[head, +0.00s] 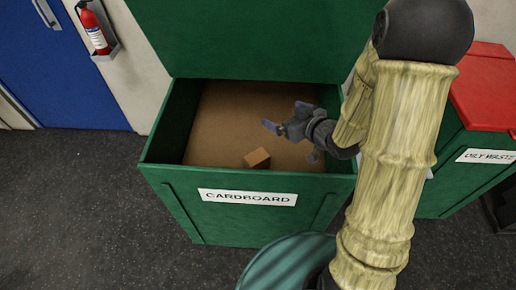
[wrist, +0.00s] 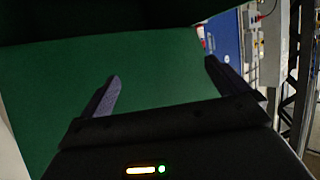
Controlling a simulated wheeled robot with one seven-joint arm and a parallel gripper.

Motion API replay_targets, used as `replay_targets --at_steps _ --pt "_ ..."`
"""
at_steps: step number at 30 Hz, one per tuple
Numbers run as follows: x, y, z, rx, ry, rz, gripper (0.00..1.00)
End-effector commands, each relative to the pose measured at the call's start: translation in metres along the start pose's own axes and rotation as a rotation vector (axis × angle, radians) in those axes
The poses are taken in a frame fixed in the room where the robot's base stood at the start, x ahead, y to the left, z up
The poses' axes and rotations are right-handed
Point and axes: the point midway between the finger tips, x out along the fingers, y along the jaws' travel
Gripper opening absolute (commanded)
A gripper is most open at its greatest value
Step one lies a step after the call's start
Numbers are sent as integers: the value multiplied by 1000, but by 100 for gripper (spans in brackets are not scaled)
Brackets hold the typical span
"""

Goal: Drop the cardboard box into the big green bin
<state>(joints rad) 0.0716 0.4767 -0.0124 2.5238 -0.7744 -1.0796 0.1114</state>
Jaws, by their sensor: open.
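The big green bin (head: 165,176) stands open in the head view, with a white CARDBOARD label on its front. A small brown cardboard box (head: 257,158) is inside it, near the front wall, on a flat brown surface. My gripper (head: 284,116) is over the bin's opening, above and to the right of the box, apart from it. The gripper is open and empty. In the wrist view its two fingers (wrist: 160,85) stand wide apart, with the green of the bin behind them. The box does not show in the wrist view.
The bin's raised green lid (head: 250,40) stands behind the opening. To the right is another green bin with a red lid (head: 485,90), labelled OILY WASTE. A fire extinguisher (head: 96,28) hangs on the wall beside a blue door (head: 60,75). The dark floor (head: 80,210) at left is clear.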

Motion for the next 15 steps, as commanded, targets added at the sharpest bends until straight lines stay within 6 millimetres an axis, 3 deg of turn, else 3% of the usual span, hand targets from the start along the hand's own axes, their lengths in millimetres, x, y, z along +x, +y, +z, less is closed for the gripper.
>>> replay_targets --at_steps 6,15 --pt "-14 0 2 -2 0 2 100" --pt "-18 -1 1 0 -2 0 100"
